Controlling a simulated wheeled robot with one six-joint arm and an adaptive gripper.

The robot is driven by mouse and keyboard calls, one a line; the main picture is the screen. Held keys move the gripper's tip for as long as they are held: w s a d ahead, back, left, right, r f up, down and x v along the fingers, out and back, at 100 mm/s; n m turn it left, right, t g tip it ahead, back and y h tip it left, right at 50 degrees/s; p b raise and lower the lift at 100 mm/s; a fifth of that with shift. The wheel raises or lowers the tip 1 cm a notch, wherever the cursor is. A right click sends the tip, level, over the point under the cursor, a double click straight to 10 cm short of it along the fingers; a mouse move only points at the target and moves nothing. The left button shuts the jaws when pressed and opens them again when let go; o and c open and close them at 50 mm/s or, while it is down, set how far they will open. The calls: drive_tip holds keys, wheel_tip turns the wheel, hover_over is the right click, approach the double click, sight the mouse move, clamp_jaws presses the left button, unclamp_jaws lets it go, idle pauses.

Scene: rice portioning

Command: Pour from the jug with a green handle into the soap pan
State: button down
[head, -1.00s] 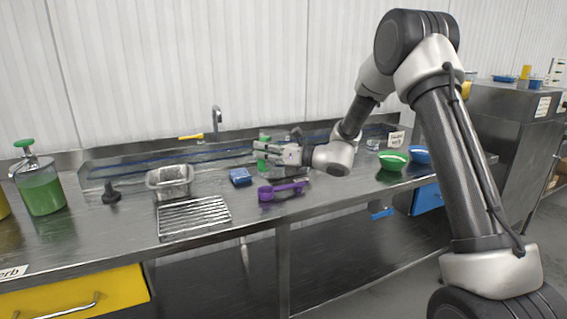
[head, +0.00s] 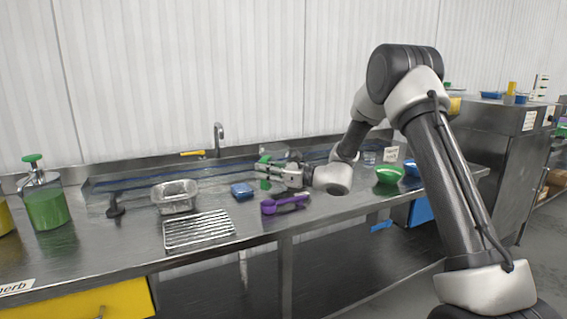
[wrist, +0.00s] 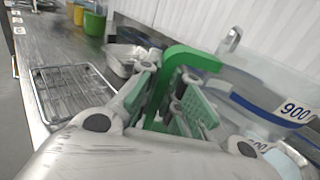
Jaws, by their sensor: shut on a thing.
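My gripper (head: 268,170) is shut on the green handle (wrist: 180,62) of a clear jug, above the back of the steel counter. In the wrist view the handle stands between the two fingers (wrist: 172,100). The jug's see-through body (wrist: 240,85) seems to extend to the right, with a tag reading 900 on that side; its contents are hard to make out. A rectangular metal pan (head: 175,197), which I take for the soap pan, sits on the counter left of my gripper. It also shows behind the fingers in the wrist view (wrist: 122,58). No label on it is legible.
A blue sponge-like block (head: 242,190) and a purple scoop (head: 285,203) lie between pan and arm. A wire rack (head: 198,230) lies in front of the pan. A green pump bottle (head: 46,205) stands left, a tap (head: 218,138) behind, a green bowl (head: 390,175) right.

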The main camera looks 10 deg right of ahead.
drive_tip(key=s+d+r, duration=0.1)
drive_tip(key=s+r, duration=0.2)
drive_tip(key=s, duration=0.9)
drive_tip(key=shift+d, duration=0.15)
idle(0.3)
